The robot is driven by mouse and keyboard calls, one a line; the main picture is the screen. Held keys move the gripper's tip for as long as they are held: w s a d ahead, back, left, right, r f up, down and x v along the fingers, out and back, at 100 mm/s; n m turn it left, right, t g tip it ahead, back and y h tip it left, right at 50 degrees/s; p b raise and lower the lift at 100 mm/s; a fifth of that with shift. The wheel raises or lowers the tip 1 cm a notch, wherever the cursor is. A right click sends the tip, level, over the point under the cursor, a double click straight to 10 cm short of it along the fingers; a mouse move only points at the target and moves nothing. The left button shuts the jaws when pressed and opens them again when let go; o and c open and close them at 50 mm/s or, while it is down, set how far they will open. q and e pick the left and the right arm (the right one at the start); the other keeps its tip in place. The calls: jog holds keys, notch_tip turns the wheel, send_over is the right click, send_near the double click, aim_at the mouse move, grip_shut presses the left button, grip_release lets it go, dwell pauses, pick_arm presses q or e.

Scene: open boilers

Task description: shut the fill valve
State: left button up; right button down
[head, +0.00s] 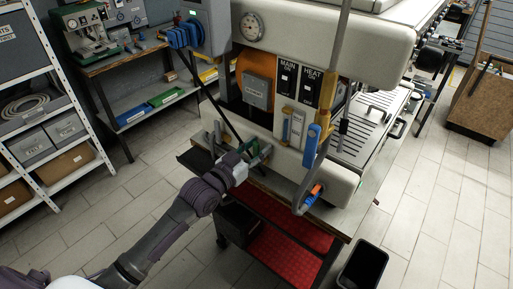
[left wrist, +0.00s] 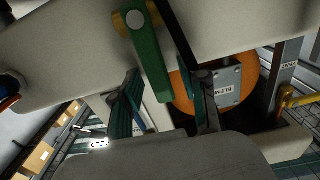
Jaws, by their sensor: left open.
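A green lever (left wrist: 150,58) on a round brass pivot (left wrist: 135,19) is fixed to the pale machine body in the left wrist view. It reaches down into the space between my left gripper's fingers (left wrist: 165,103), which are open and apart on either side of it. No label marks it as the fill valve. In the head view my left gripper (head: 241,148) is at the lower left of the boiler machine (head: 318,30), and I cannot clearly pick out the lever there. A blue lever (head: 310,147) is on the pipe to the right. My right gripper is out of view.
The MAIN and HEAT switch panel (head: 298,86) and a pressure gauge (head: 251,27) are above the gripper. A bent pipe (head: 327,95) runs down at right. A red-shelved cart (head: 285,243) and a black bin (head: 362,266) are below. Tiled floor is clear at left.

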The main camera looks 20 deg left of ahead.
pick_arm(q)
jog(key=v, duration=1.2)
jog(key=shift+f, duration=0.1)
jog(key=s+a+f+n+g+y+b, duration=0.1)
jog(key=a+f+g+y, duration=0.15)
jog(key=f, duration=0.85)
jog(key=a+f+n+g+y+b, duration=0.1)
jog(key=a+f+y, duration=0.15)
jog(key=f, duration=0.95)
jog(key=s+a+f+g, duration=0.15)
jog(key=s+f, duration=0.25)
jog(key=f, duration=0.4)
jog(key=s+f+g, duration=0.2)
jog(key=s+f, duration=0.2)
jog(key=f, duration=0.5)
jog(key=s+d+f+g+b, duration=0.1)
jog(key=s+d+f+g, duration=0.1)
jog(key=s+f, duration=0.5)
jog(key=s+d+f+g+b, duration=0.1)
jog(key=s+f+g, duration=0.3)
jog(key=s, duration=1)
jog(key=s+d+f+g+y+b, duration=0.1)
jog(key=s+d+f+g, duration=0.2)
jog(key=s+f, duration=0.7)
jog(key=shift+s+f, duration=0.25)
jog(key=shift+f, duration=0.35)
